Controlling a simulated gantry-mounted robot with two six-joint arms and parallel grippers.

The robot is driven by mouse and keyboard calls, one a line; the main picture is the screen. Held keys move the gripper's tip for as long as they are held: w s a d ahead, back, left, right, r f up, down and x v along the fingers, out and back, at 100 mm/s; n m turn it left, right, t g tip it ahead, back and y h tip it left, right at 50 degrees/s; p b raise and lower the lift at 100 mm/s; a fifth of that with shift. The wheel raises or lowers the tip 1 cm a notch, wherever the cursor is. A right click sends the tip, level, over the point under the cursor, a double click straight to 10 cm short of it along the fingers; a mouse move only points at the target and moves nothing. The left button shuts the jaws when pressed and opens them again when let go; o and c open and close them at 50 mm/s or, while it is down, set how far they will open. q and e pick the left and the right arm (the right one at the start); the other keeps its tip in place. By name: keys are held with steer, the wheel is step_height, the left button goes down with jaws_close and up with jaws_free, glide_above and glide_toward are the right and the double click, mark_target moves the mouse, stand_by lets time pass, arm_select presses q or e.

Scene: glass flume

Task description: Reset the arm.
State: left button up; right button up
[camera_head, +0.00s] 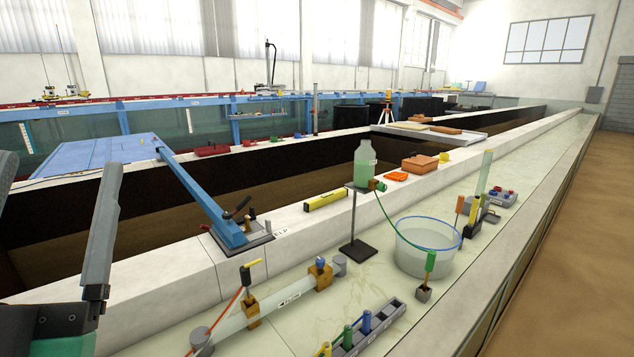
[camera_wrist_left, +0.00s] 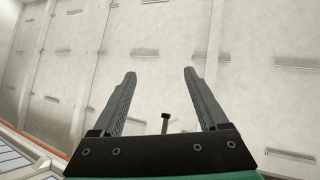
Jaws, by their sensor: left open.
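My left gripper (camera_head: 58,165) is at the lower left of the head view, raised in front of the channel. Its grey fingers point upward and stand apart, with part of one cut off by the picture edge. In the left wrist view the same gripper (camera_wrist_left: 160,72) is open, with nothing between its fingers. Beyond the fingers there is only a pale panelled surface (camera_wrist_left: 160,30). My right gripper shows in neither view.
The pale bench holds a clear tube with brass fittings (camera_head: 252,312), a bottle on a stand (camera_head: 364,162), a clear basin (camera_head: 412,262) and a rack with coloured pieces (camera_head: 385,318). A blue lever arm (camera_head: 200,192) lies across the dark channel. Brown floor (camera_head: 575,220) is clear at right.

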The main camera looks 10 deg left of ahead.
arm_select(q)
steer(key=s+d+r+t+h, duration=0.1)
steer(key=s+d+r+h, duration=0.15)
steer(key=d+h, duration=0.55)
step_height(320, 180, up, 34)
steer(key=a+h+p, duration=0.2)
steer(key=p, duration=3.2)
steer(key=shift+a+p, duration=0.2)
steer(key=shift+p, duration=0.15)
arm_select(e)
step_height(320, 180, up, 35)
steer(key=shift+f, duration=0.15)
